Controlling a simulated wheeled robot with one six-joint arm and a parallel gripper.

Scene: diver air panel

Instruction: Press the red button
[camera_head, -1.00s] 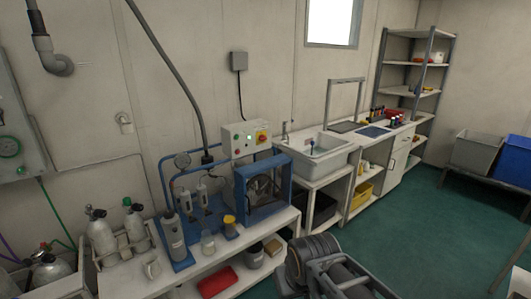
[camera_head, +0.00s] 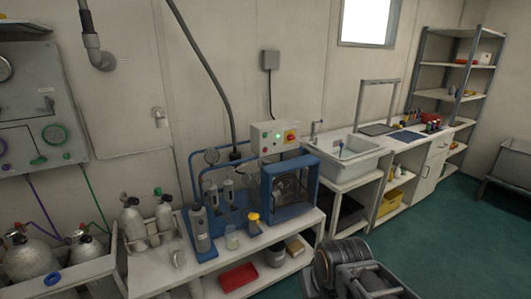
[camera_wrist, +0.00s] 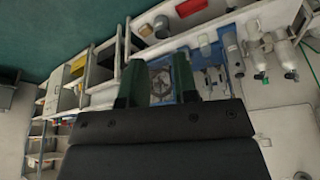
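A pale control box (camera_head: 275,139) is on the wall behind the blue-framed machine in the head view. On its right side is a red control on a yellow plate (camera_head: 291,136). Small coloured lights or buttons are on its left part, too small to tell apart clearly. In the wrist view, my gripper (camera_wrist: 157,76) has its two dark green fingers apart with nothing held between them. The blue machine (camera_wrist: 163,78) shows beyond them at a distance. I cannot make out the red control in the wrist view. My arm shows at the bottom of the head view, well short of the box.
A white bench (camera_head: 238,254) carries the blue-framed compressor (camera_head: 291,189), bottles and a jar. Grey gas cylinders (camera_head: 132,221) stand at its left. A white sink (camera_head: 346,149) is to the right. A gauge panel (camera_head: 40,105) hangs at far left. Green floor is open at right.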

